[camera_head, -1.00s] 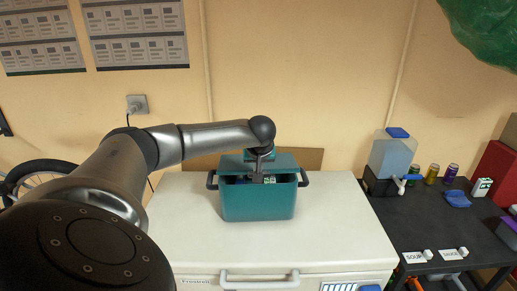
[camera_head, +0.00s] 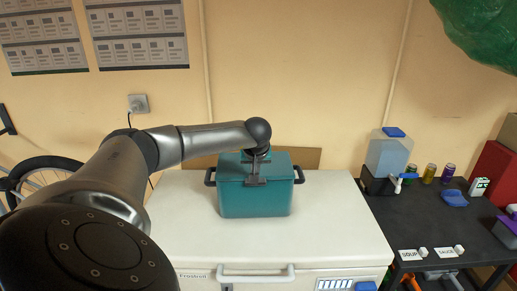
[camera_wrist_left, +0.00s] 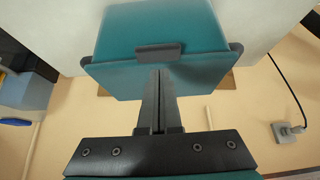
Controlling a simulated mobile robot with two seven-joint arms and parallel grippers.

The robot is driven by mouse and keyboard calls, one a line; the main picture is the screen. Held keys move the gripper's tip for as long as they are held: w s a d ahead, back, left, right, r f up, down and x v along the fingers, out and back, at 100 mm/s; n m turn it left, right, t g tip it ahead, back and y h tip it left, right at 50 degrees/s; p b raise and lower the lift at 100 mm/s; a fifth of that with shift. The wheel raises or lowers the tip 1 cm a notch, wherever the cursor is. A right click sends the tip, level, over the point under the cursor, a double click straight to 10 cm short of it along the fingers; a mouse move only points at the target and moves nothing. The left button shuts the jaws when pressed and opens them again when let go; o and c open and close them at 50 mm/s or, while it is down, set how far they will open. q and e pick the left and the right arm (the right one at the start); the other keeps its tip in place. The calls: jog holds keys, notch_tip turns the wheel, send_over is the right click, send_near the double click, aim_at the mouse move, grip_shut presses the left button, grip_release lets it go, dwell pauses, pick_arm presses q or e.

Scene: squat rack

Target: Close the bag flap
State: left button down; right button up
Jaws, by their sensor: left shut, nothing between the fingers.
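The teal bag (camera_head: 255,200) stands upright on the white chest freezer, with a dark handle on each side. Its flap (camera_head: 282,167) lies down across the top, and no opening shows in the head view. My right gripper is not in view.
The white freezer lid (camera_head: 330,215) is clear around the bag. A brown board (camera_head: 308,158) stands behind it against the wall. To the right, a dark table (camera_head: 430,220) holds a water dispenser (camera_head: 388,155), several cans and small labels.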

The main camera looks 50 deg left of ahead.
pick_arm(q)
jog(key=s+d+f+b, duration=0.2)
jog(key=s+d, duration=0.3)
jog(key=d, duration=0.2)
jog(key=shift+s+d+f, duration=0.25)
jog(key=shift+d+f, duration=0.05)
jog(key=shift+d, duration=0.1)
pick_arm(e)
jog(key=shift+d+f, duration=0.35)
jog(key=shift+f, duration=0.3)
